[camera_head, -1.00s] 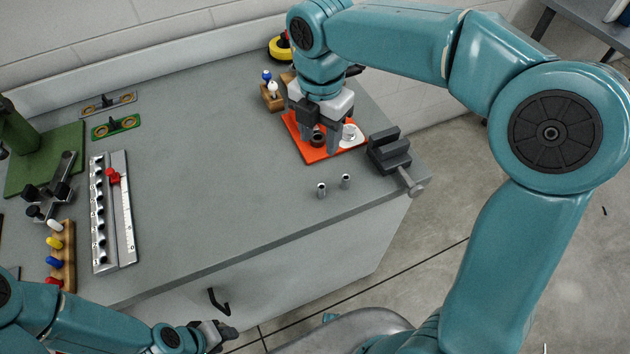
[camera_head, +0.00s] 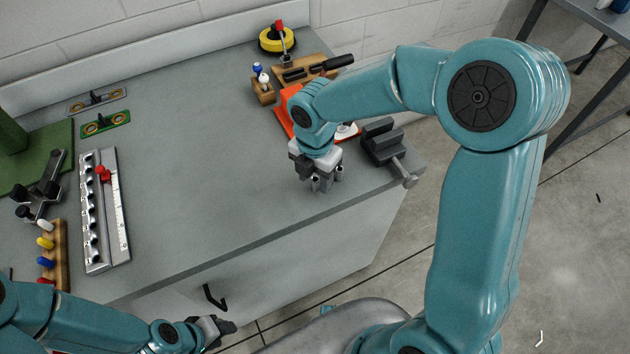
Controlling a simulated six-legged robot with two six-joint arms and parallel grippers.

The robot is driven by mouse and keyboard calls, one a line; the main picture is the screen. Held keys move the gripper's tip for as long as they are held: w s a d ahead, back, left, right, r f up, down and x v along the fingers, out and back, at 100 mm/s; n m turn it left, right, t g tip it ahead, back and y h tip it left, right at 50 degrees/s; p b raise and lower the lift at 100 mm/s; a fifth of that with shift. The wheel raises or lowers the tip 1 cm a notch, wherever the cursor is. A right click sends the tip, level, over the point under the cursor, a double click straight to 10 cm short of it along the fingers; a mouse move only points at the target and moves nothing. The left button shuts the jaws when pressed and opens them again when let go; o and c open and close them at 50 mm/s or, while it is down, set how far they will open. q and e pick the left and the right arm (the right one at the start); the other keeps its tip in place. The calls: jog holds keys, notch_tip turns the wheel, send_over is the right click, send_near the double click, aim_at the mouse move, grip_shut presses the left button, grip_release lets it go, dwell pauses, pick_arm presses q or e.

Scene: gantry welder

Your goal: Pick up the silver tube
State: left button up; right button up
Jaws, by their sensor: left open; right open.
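Two short silver tubes stand upright near the front edge of the grey bench. One silver tube (camera_head: 315,184) shows at the fingers of my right gripper (camera_head: 316,180), which points down over it. The fingers hide part of this tube, and I cannot tell whether they touch it. The other silver tube (camera_head: 340,173) stands just to the right, close beside the fingers. My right gripper is open. My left gripper (camera_head: 220,327) is open, low in front of the bench and away from the tubes.
A dark vise (camera_head: 384,145) stands right of my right gripper. An orange-red tray (camera_head: 289,122) lies behind, partly hidden by my arm. A silver slotted rail (camera_head: 105,215) lies at the left. The middle of the bench (camera_head: 200,160) is clear.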

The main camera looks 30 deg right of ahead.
jog(key=shift+s+f, duration=0.1)
jog(key=shift+f, duration=0.3)
grip_shut()
